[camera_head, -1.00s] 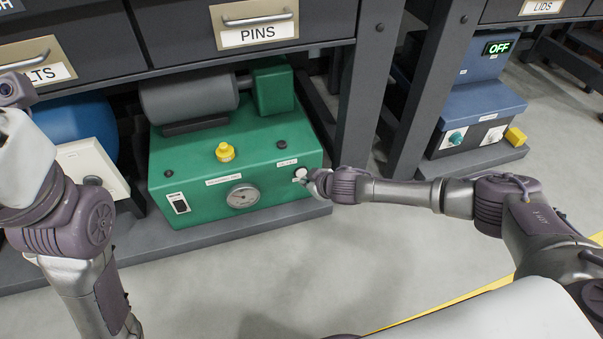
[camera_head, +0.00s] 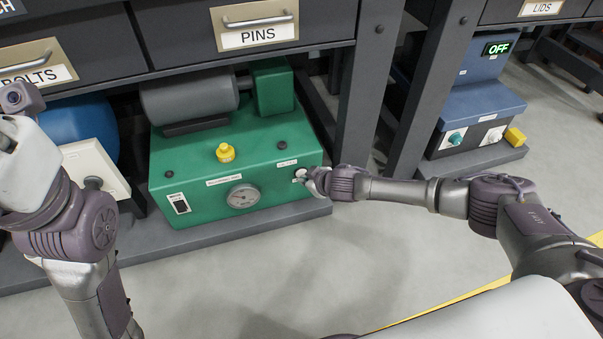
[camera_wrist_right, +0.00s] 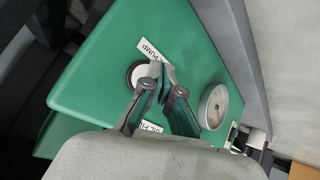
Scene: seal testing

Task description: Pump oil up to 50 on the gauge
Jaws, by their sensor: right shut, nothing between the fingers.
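The green oil pump unit (camera_head: 225,160) stands on the low shelf under the drawers. Its round gauge (camera_head: 243,196) is on the front face; it also shows in the wrist view (camera_wrist_right: 213,107). The needle reading is too small to tell. The white pump button (camera_head: 300,174) is at the right end of the front. In the right wrist view the button (camera_wrist_right: 141,74), in a dark ring beside the PUMP label, is partly covered by my right gripper (camera_wrist_right: 162,75). The fingers are shut and empty, at or just before the button; contact cannot be told.
A yellow cap (camera_head: 225,152) sits on top of the unit and a black switch (camera_head: 180,204) is at its front left. A blue device (camera_head: 480,115) with an OFF display stands at the right. Dark posts and the drawers overhead bound the space; the floor in front is clear.

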